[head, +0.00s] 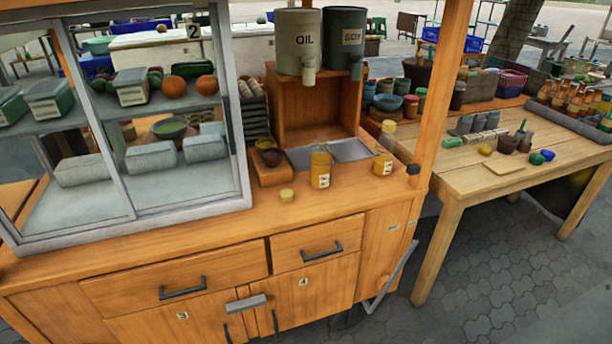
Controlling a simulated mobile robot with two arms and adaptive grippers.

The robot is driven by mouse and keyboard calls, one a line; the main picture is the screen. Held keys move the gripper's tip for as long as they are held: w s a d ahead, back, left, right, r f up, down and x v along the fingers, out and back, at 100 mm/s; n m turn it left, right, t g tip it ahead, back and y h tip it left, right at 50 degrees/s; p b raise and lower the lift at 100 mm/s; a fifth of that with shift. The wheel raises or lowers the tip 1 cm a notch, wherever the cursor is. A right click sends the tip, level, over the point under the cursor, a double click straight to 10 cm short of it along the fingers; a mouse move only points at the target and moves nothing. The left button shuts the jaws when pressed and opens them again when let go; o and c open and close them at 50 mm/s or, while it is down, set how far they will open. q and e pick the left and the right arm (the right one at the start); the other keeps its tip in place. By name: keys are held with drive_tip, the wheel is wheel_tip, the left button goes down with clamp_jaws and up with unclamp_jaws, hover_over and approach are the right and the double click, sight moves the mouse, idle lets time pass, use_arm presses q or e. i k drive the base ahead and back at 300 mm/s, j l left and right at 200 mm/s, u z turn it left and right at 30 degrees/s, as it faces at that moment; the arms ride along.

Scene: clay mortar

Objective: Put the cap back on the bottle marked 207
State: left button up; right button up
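A small pale yellow cap (286,195) lies on the wooden cart counter near its front edge. An amber bottle (320,168) with a pale label stands upright behind and to the right of the cap, and its top looks uncapped. A second labelled amber bottle (382,162) stands further right. A third bottle with a yellow cap (388,133) stands behind it. The label numbers are too small to read, so I cannot tell which bottle is 207. Neither of my grippers is in view.
A glass display case (135,120) fills the counter's left side. OIL (298,42) and SOY (344,40) dispensers stand at the back. A wooden post (440,90) rises at the right. A small wooden tray (272,172) sits left of the bottles. The front counter is mostly clear.

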sight(320, 154)
drive_tip(key=i+l+u, duration=0.1)
drive_tip(key=u, duration=0.25)
drive_tip(key=i+l+u, duration=0.1)
drive_tip(key=l+u, duration=0.35)
drive_tip(key=u, duration=0.2)
drive_tip(key=i+l+u, duration=0.2)
drive_tip(key=l, duration=1.1)
drive_tip(key=l+u, duration=0.2)
drive_tip(key=l, duration=1.1)
drive_tip(key=i, duration=0.05)
